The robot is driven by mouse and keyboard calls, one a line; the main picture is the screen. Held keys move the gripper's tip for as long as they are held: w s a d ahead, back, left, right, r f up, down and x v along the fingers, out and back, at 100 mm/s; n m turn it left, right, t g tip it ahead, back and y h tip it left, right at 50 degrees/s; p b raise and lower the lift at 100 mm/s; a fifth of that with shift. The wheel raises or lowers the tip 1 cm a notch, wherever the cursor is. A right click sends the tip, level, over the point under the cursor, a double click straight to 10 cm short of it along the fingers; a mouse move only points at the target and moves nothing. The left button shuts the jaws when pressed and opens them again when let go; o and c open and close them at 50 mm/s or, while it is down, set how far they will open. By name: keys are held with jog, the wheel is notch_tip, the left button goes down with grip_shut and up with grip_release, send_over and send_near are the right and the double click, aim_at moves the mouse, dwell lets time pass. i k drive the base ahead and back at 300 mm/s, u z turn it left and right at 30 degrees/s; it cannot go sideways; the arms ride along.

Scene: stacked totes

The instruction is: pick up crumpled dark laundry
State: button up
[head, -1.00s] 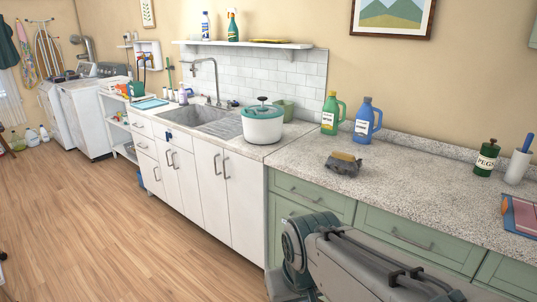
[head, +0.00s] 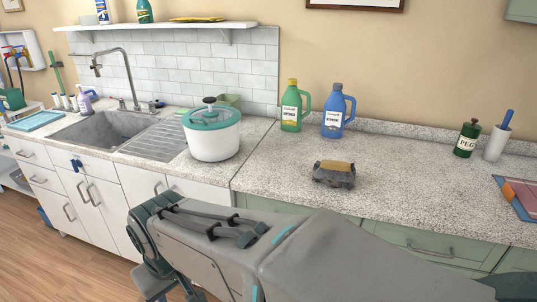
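A small crumpled dark grey bundle (head: 333,179), which looks like the dark laundry, lies on the speckled countertop right of the sink. A tan, sponge-like block (head: 337,166) rests on top of it and hides part of its upper side. My arm crosses the lower middle of the head view in front of the green cabinets, and its bent end runs off the bottom edge at the left. My gripper's fingers are not in view. Nothing of mine touches the bundle.
Behind the bundle stand a green jug (head: 291,109) and a blue jug (head: 336,117). A white pot with a teal lid (head: 212,138) is to the left. A green pegs jar (head: 467,140) and a white holder (head: 496,144) are to the right. The counter around the bundle is clear.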

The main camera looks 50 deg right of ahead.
aim_at(336, 175)
jog(key=z, duration=0.65)
jog(key=i, duration=0.9)
jog(key=z, duration=1.1)
jog(key=i, duration=0.3)
jog(key=z, duration=0.35)
